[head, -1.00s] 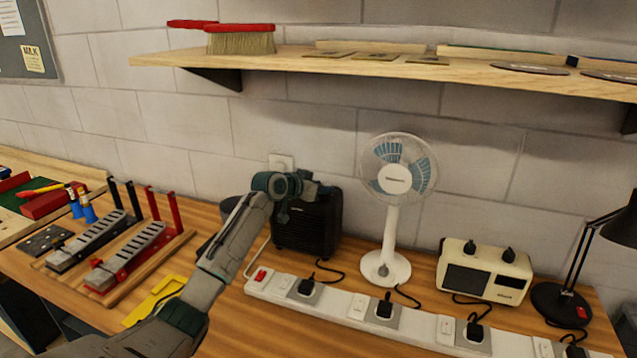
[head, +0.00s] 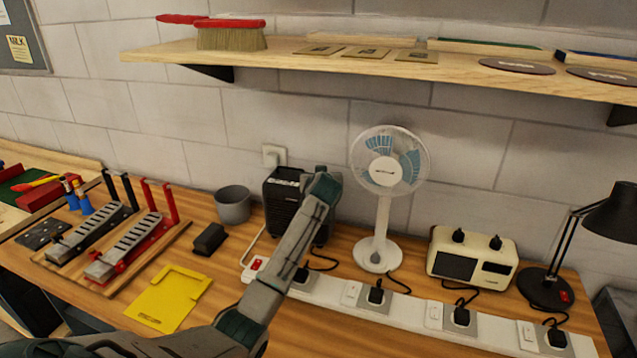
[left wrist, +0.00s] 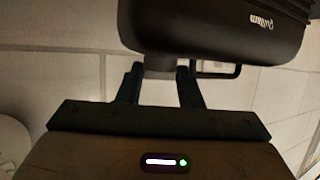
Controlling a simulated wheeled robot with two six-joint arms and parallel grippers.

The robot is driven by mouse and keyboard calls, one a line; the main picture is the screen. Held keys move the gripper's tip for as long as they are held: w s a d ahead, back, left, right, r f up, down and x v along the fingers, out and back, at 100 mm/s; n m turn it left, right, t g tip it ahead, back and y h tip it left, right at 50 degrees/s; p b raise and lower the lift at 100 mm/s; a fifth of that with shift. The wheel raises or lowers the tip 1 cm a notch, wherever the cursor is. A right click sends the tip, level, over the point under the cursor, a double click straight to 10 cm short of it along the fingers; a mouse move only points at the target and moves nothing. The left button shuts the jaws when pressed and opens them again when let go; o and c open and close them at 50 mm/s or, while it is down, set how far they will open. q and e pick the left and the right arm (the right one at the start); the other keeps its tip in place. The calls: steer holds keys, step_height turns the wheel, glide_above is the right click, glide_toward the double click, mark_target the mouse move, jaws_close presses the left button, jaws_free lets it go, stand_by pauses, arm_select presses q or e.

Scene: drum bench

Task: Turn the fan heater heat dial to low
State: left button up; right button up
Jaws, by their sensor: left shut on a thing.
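The fan heater (head: 283,187) is a black box at the back of the bench, partly hidden behind my left arm in the head view. In the left wrist view its dark body (left wrist: 215,28) fills the top, with upside-down lettering. A short grey heat dial (left wrist: 158,68) sticks out from the heater's edge there. My left gripper (left wrist: 160,82) is shut on this dial, one dark finger on each side. In the head view the fingers are hidden behind my wrist. The dial's markings and setting cannot be seen. My right gripper is not in view.
A white fan (head: 385,195) stands right of the heater. A white power strip (head: 400,312) with several plugs runs in front. A grey cup (head: 233,204), black block (head: 210,239) and yellow folder (head: 170,298) lie left. A wooden shelf (head: 290,58) hangs above.

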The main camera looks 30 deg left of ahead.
arm_select(q)
steer(key=shift+f+n+g+y+b, duration=0.15)
steer(key=shift+n+g+y+b, duration=0.35)
steer(key=shift+n, duration=0.1)
steer(key=o, duration=1)
steer(key=shift+a, duration=0.1)
steer(key=shift+w+a+f, duration=0.1)
steer(key=shift+w+a, duration=0.05)
